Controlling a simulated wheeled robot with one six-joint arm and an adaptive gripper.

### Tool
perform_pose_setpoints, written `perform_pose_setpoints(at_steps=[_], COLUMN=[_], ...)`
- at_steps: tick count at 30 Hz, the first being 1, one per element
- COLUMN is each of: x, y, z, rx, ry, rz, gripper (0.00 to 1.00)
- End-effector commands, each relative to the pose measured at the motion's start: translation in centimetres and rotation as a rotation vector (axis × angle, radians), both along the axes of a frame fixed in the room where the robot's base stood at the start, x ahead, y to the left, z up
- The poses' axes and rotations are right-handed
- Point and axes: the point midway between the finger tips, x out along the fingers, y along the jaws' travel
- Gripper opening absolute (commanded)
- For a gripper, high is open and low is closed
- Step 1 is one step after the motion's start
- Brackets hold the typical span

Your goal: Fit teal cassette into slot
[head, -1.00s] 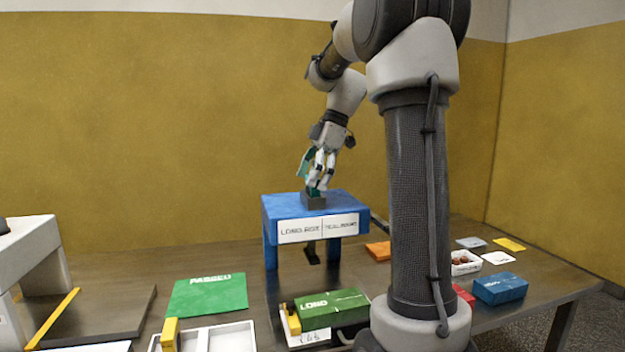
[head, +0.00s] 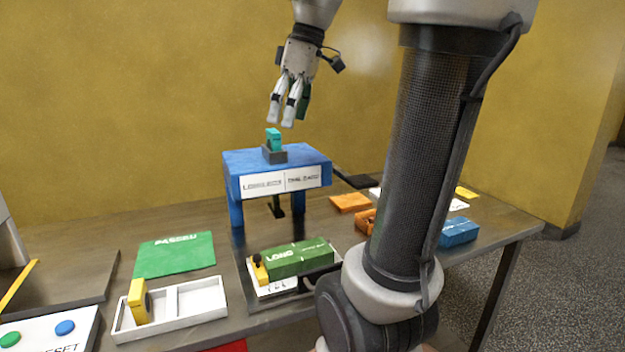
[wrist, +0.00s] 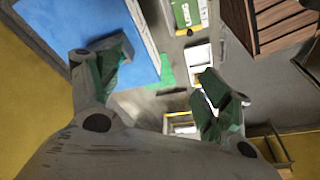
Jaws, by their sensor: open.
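The teal cassette (head: 273,138) stands upright in a small dark grey block (head: 274,156) on top of the blue stand (head: 235,158). Its lower part is hidden in the block. My gripper (head: 281,123) is just above the cassette in the head view, pointing down, apart from it and empty. In the wrist view my gripper (wrist: 165,88) shows its fingers spread with a clear gap between them. The blue stand's top (wrist: 118,30) lies beside the left finger there. I cannot make out the teal cassette in the wrist view.
A green LONG box (head: 300,258) and a yellow piece (head: 259,270) sit in front of the stand. A white divided tray (head: 203,297) holds a yellow block (head: 138,300). A green mat (head: 174,254) lies left. A blue box (head: 458,232) and orange items are right.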

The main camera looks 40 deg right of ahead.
Motion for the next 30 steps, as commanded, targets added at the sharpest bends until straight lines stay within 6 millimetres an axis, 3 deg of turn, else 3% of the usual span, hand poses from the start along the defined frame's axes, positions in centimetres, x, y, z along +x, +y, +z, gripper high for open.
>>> perform_pose_setpoints(at_steps=[1, 6, 12, 30], x=[-2.7, -9.0, -12.3, -12.7], y=[1.2, 2.6, 2.8, 2.8], z=[-1.7, -8.1, -12.8, -13.5], rx=[-0.016, -0.024, 0.009, 0.017], ry=[-0.006, -0.057, -0.110, -0.116], rz=[-0.103, -0.448, -0.652, -0.686], gripper=[0.78, 0.78, 0.78, 0.78])
